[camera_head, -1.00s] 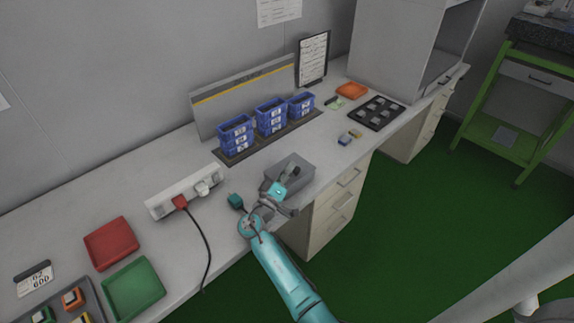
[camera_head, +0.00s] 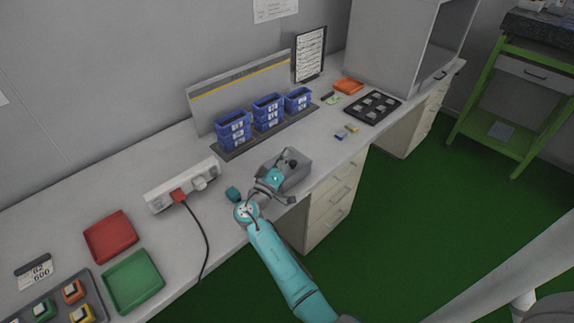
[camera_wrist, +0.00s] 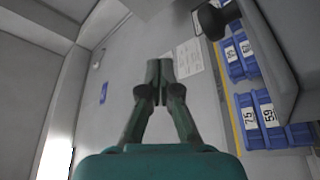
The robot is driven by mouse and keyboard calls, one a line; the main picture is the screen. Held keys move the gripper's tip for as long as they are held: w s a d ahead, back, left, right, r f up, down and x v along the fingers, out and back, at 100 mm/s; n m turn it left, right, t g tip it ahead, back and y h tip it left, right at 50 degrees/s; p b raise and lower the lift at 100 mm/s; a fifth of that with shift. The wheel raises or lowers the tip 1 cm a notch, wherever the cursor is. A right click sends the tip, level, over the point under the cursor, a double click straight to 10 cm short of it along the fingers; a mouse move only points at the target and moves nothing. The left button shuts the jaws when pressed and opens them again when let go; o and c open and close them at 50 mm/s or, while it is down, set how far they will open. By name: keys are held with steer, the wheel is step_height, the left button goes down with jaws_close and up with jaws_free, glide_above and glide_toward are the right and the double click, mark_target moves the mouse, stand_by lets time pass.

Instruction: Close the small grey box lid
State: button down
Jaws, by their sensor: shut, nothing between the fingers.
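The small grey box (camera_head: 301,172) stands near the front edge of the bench in the head view. My gripper (camera_head: 291,157) is at the box, with its dark fingers over the box's top area. They hide part of it, so I cannot clearly tell the lid's position or whether the fingers touch it. In the wrist view my gripper (camera_wrist: 160,72) has its fingertips together with nothing between them. A grey slab at the right edge of that view may be part of the box or lid; I cannot tell which.
Stacked blue bins (camera_head: 268,111) stand behind the box. A white power strip (camera_head: 183,186) with a red plug and black cable lies to the left. A red tray (camera_head: 110,236) and green tray (camera_head: 133,281) are further left. A black tray (camera_head: 372,107) lies at right.

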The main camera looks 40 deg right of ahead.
steer(key=a+f, duration=0.3)
steer(key=a, duration=0.6)
steer(key=shift+s+a+f, duration=0.15)
steer(key=shift+f, duration=0.05)
